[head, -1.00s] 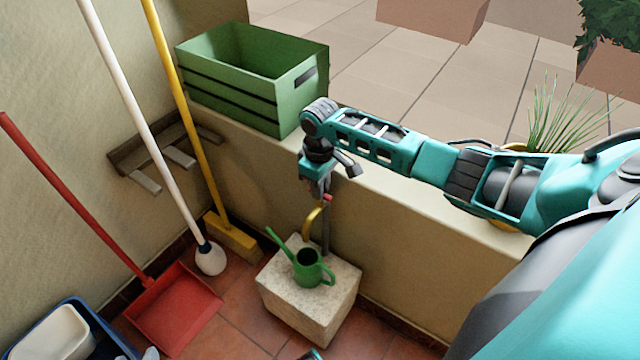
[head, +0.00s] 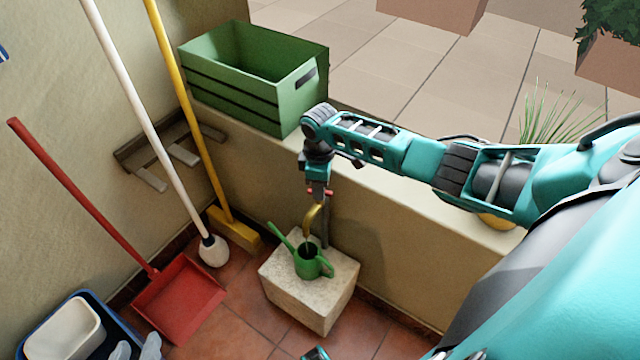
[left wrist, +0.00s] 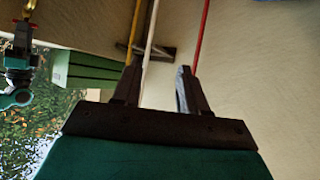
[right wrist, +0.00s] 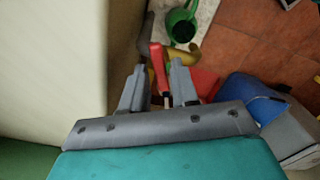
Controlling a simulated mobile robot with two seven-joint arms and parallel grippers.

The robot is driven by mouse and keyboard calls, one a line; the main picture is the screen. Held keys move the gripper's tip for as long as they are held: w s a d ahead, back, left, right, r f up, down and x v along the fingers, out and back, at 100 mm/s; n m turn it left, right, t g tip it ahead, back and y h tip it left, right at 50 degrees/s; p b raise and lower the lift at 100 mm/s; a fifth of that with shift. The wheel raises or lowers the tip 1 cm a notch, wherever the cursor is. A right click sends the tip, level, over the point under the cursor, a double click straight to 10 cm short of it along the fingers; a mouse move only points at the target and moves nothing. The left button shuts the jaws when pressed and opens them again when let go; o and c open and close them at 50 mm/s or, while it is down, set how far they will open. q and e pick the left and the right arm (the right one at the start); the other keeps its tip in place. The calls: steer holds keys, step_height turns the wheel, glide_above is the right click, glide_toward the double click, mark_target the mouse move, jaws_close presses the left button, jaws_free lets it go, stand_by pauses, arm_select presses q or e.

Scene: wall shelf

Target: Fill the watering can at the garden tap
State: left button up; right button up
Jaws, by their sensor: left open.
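The green watering can (head: 310,267) stands upright on a pale stone block (head: 330,303), under the brass tap spout (head: 313,215). It also shows in the right wrist view (right wrist: 172,20). I cannot tell whether water is running. My right gripper (head: 318,190) points down at the tap. Its fingers are drawn in on both sides of the red tap handle (right wrist: 157,58); a red end shows on each side in the head view. My left gripper (left wrist: 160,78) is open and empty in the left wrist view. At most a teal sliver of that arm shows at the head view's bottom edge.
A green crate (head: 235,103) sits on the low wall (head: 400,245). A yellow broom (head: 183,105), a white-handled mop (head: 135,95) and a red dustpan (head: 178,305) lean or stand at left. A blue tub (head: 118,338) is at bottom left.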

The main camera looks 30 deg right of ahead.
steer(key=shift+o, duration=0.9)
step_height(320, 180, up, 7)
steer(key=p, duration=0.2)
steer(key=shift+r+p, duration=0.1)
steer(key=shift+p, duration=0.3)
arm_select(q)
steer(key=shift+s+a+r+p, duration=0.25)
steer(key=shift+a+r+p, duration=0.15)
steer(key=shift+r, duration=0.15)
steer(key=shift+s+a+r+p, duration=0.2)
steer(key=shift+a+r+p, duration=0.15)
steer(key=shift+r, duration=0.15)
arm_select(e)
steer(key=shift+r, duration=2.9)
